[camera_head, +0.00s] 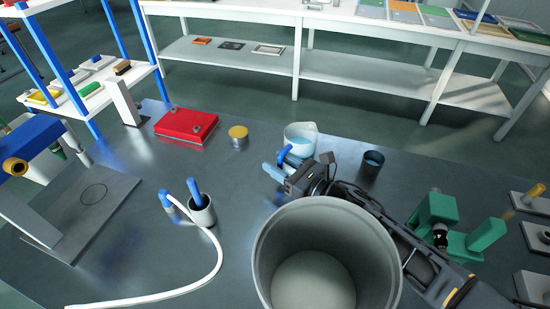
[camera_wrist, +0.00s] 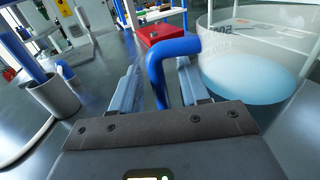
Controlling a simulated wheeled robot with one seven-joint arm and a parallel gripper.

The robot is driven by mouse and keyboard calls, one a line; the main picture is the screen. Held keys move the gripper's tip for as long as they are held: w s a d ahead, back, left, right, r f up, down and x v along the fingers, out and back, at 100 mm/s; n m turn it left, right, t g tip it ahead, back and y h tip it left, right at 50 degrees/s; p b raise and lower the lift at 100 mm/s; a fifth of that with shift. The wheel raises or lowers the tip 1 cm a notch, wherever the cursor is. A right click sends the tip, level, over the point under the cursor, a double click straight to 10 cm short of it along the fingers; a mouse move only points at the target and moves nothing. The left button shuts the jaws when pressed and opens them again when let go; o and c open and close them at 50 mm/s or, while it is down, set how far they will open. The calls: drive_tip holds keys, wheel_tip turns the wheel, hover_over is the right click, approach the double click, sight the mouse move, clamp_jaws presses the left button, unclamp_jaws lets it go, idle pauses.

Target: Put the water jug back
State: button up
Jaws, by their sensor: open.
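The water jug (camera_head: 301,128) is a clear, pale beaker with blue liquid in it. It stands upright on the dark table, just beyond my gripper (camera_head: 276,166). In the wrist view the jug (camera_wrist: 232,45) fills the right side, with printed marks on its wall. Its bent blue handle (camera_wrist: 172,48) passes between my two blue-grey fingers. The fingers are open, one on each side of the handle, with a gap visible on the left. Part of the jug's near side is hidden by my gripper in the head view.
A large grey bucket (camera_head: 266,250) stands in front. A dark cup (camera_head: 372,165) is right of the jug; a yellow-lidded jar (camera_head: 238,139) and red case (camera_head: 185,127) are left. A grey holder (camera_head: 202,212) and white hose (camera_head: 219,258) lie nearer. A green fixture (camera_head: 437,210) is at right.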

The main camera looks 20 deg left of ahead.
drive_tip(key=p+v, duration=0.2)
drive_tip(key=v, duration=0.3)
drive_tip(key=shift+r, duration=0.2)
drive_tip(key=shift+s+d+f+p, duration=0.15)
drive_tip(key=shift+s+d+p, duration=0.1)
drive_tip(key=shift+d+p, duration=0.15)
idle(0.9)
